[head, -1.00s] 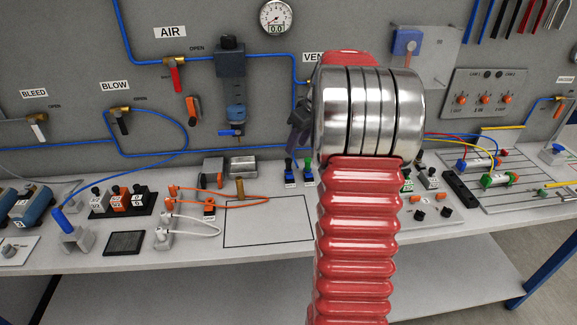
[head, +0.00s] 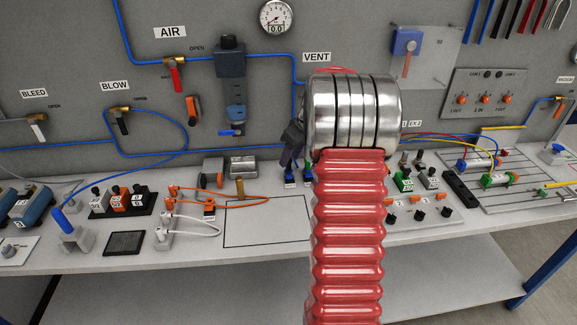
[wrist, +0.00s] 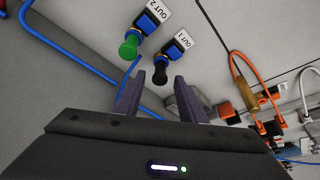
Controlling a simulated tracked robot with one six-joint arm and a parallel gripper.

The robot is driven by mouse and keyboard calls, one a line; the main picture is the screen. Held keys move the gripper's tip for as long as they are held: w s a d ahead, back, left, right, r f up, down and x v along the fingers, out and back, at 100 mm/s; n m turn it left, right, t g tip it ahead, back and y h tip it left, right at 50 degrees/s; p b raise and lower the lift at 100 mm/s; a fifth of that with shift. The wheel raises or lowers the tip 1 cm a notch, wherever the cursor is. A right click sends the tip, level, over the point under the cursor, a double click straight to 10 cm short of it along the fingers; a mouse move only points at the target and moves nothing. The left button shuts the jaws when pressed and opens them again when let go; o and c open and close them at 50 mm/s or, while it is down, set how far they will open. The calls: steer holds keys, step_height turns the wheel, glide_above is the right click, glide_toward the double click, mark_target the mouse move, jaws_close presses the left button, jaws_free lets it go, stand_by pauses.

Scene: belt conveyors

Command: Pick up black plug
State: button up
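A black plug (wrist: 160,75) sits in a blue fitting labelled OUT 1 in the wrist view. A green plug (wrist: 128,48) sits beside it in the fitting labelled OUT 2. My gripper (wrist: 158,97) is open and empty, its two dark fingers pointing towards the black plug, which shows just beyond and between the fingertips. In the head view my gripper (head: 291,143) is a dark shape partly hidden behind my red arm, just above the blue fittings (head: 290,180) on the bench. The plugs there are too small and covered to tell well.
Orange cables (wrist: 262,98) and a brass fitting lie to the right in the wrist view. A blue hose (wrist: 75,50) runs along the left. In the head view, the black-outlined rectangle (head: 265,240) on the bench is mostly bare. A grey backboard stands behind.

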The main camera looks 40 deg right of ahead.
mark_target(289, 166)
steer(key=shift+x, duration=1.35)
steer(key=shift+c, duration=0.3)
jaws_close()
